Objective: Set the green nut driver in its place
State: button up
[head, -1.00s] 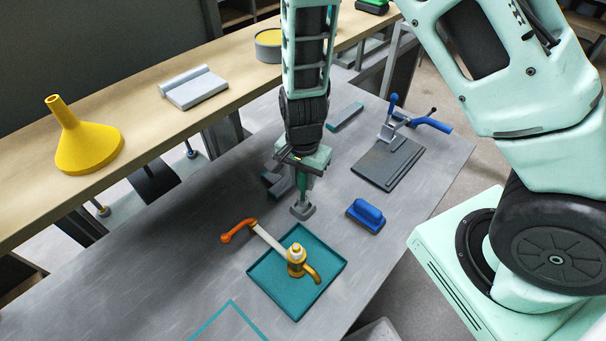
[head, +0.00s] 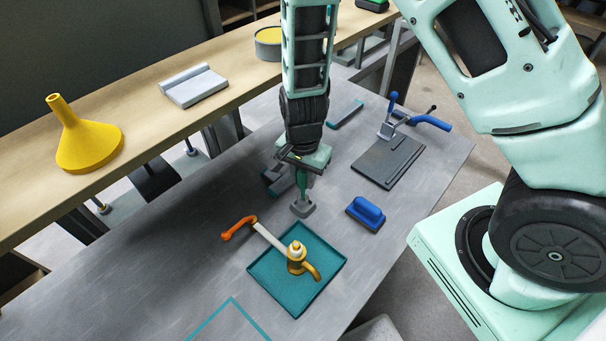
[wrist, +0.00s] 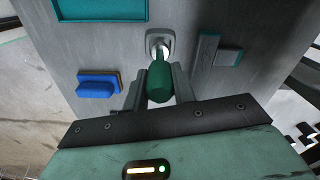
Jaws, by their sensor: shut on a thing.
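The green nut driver (head: 303,184) stands about upright in my gripper (head: 303,174), which is shut on its green handle. In the wrist view the handle (wrist: 160,80) sits between both fingers of my gripper (wrist: 158,88). Its lower end meets a small grey holder (head: 302,208) on the grey table. The holder also shows in the wrist view (wrist: 151,36), just beyond the handle, with a bright shaft at its opening. How deep the shaft sits in the holder I cannot tell.
A blue block-like tool (head: 366,214) lies right of the holder. A teal tray (head: 266,276) with a brass fitting is in front. A dark plate with a blue-handled clamp (head: 388,162) lies behind right. A yellow funnel (head: 88,145) stands on the wooden shelf.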

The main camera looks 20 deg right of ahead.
jog(key=shift+f, duration=0.25)
jog(key=shift+f+b, duration=1.1)
jog(key=shift+f, duration=0.05)
jog(key=o, duration=1.1)
jog(key=shift+c, duration=0.2)
notch_tip(320, 180, up, 18)
jog(key=shift+f, duration=0.25)
